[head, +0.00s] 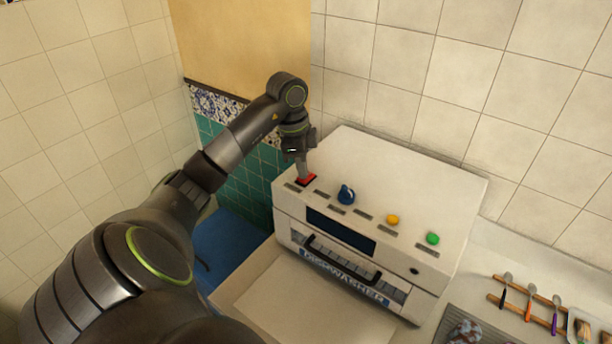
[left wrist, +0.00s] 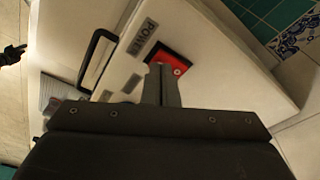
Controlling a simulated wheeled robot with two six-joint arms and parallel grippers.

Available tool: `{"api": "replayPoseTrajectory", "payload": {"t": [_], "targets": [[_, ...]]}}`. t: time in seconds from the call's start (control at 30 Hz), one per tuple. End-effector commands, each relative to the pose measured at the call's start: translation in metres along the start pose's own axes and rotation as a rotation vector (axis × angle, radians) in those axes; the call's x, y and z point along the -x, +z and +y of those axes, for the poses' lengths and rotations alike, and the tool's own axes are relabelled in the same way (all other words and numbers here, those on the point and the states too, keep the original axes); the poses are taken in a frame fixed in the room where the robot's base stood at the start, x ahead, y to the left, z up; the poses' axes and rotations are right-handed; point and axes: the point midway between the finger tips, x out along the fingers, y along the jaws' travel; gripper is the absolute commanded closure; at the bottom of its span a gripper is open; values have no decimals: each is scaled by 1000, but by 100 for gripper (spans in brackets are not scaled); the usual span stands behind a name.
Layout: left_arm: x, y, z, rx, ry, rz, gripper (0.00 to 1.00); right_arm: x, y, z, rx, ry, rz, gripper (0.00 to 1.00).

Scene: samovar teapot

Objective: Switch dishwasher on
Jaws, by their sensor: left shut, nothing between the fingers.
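The white dishwasher (head: 400,190) stands on the counter against the tiled wall, with "DISHWASHER" lettered on its front. A red power switch (head: 307,180) sits at the left end of its sloped panel. It also shows in the left wrist view (left wrist: 180,62), beside a "POWER" label (left wrist: 143,36). My left gripper (head: 302,177) is shut and empty, pointing down with its fingertips at the red switch. Whether the tips touch it I cannot tell; they hide part of it.
A blue knob (head: 346,194), a yellow button (head: 392,220) and a green button (head: 433,238) sit along the panel to the right. A wooden rack (head: 520,305) with small utensils lies on the counter at right. Tiled walls stand close behind and left.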

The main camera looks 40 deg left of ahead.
Motion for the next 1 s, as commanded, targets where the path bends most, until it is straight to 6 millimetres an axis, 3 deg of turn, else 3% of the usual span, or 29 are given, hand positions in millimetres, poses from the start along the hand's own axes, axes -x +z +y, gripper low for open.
{"api": "replayPoseTrajectory", "payload": {"t": [0.57,1.0], "targets": [[-6,1,0,0,0,0,100,-4,1,0,0,0,-1,64],[26,-4,0,0,-1,0,100,22,-2,2,0,0,-1,64]]}}
